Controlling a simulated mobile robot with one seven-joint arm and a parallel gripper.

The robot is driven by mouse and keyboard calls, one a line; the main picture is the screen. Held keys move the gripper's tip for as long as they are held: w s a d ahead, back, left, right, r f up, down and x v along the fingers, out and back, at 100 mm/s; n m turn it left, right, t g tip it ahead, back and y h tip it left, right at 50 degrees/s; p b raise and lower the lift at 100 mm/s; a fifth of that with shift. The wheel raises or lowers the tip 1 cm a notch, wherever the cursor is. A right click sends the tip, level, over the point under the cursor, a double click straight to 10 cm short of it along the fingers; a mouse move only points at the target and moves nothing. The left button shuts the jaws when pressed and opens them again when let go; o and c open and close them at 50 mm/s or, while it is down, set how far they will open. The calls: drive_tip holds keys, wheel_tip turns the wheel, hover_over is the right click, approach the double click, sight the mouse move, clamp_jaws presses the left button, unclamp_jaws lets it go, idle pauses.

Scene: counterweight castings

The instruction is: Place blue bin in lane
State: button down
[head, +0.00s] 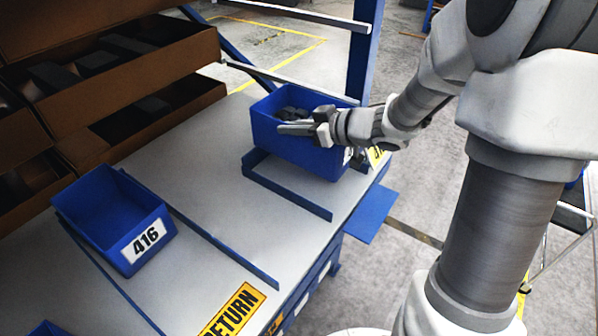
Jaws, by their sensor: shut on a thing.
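A blue bin (288,146) with grey castings (290,113) in it is at the far right of the table. My gripper (306,129) reaches in from the right and is shut on this bin at its near rim. The bin is about upright, over the far end of a lane edged by low blue rails (290,194). I cannot tell whether its base touches the tabletop. Part of its right side and label is hidden by my gripper. A second blue bin (125,228), labelled 416 and looking empty, sits in the lane at left.
The grey tabletop (215,185) is bare between the two lanes. Brown shelf boxes (120,60) stand along the left back. A blue upright (365,50) and grey rails rise behind the held bin. A yellow RETURN label (232,310) marks the front edge.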

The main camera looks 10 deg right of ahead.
sight(338, 167)
wheel_tip(338, 167, down, 10)
drive_tip(key=shift+w+a+r+b, duration=0.1)
drive_tip(key=shift+b, duration=1.05)
drive_tip(key=c, duration=1)
unclamp_jaws()
drive_tip(key=shift+f, duration=0.2)
drive_tip(key=shift+c, duration=0.2)
drive_tip(key=shift+r, duration=0.25)
drive_tip(key=p+v, duration=0.1)
drive_tip(key=v, duration=1.1)
